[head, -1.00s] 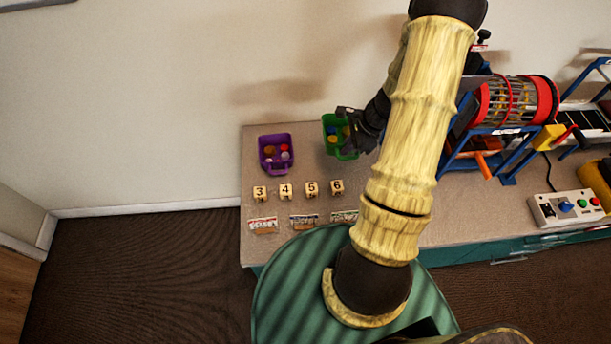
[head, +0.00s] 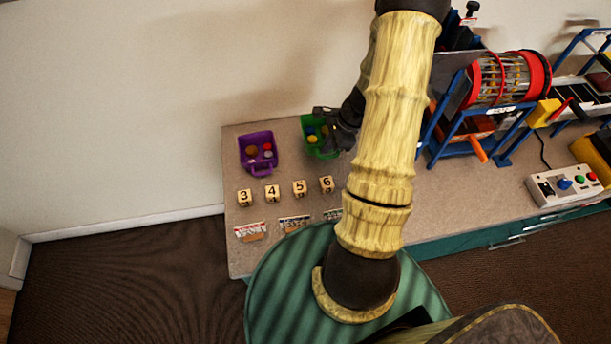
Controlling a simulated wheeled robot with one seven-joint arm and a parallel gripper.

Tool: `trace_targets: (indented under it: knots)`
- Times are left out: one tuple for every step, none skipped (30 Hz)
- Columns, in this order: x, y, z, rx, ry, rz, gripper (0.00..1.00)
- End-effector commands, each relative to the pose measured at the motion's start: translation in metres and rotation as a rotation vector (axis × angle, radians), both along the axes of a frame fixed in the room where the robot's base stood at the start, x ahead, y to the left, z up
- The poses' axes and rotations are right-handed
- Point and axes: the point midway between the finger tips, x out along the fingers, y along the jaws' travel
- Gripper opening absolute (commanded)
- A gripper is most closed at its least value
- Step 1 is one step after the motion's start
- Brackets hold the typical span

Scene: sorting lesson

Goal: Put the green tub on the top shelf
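The green tub (head: 309,123) stands on the counter near the wall, with a few small coloured pieces inside. My gripper (head: 326,118) is at the tub's right side, over or against its rim. My dark wrist and yellow arm hide part of the tub's right side. I cannot tell whether the fingers touch the tub or are closed on its wall. No top shelf can be made out in this view.
A purple tub (head: 244,150) with small pieces stands left of the green one. Several numbered blocks (head: 272,192) and label cards (head: 250,232) lie in front. A sorting machine with a red-ringed drum (head: 512,78) and a button box (head: 563,186) are to the right.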

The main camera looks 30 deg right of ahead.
Motion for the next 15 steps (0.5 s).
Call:
trace_targets:
  knots:
    - [-0.001,0.0,-0.008,0.003,0.003,-0.001,0.0]
    - [-0.001,0.0,-0.012,0.003,0.004,-0.002,0.0]
    - [-0.001,0.001,-0.019,0.004,0.003,-0.002,0.0]
    - [-0.001,0.001,-0.025,0.005,0.003,-0.003,0.0]
    - [-0.001,0.0,-0.03,0.004,0.004,-0.003,0.0]
    - [-0.001,0.0,-0.037,0.004,0.003,-0.002,0.0]
    - [-0.001,0.001,-0.041,0.005,0.003,-0.003,0.0]
    - [-0.001,0.001,-0.045,0.004,0.004,-0.003,0.0]
    - [-0.001,0.0,-0.049,0.003,0.002,-0.002,0.0]
    - [0.0,0.0,-0.051,0.003,0.002,-0.002,0.0]
    - [0.0,0.0,-0.052,0.002,0.001,-0.001,0.0]
    - [0.0,0.0,-0.053,0.0,0.001,-0.002,0.0]
    - [0.0,0.0,-0.053,0.0,0.0,-0.001,0.0]
    - [0.0,0.0,-0.053,0.0,0.0,0.0,0.0]
    - [0.0,0.001,-0.053,0.0,0.0,0.001,0.0]
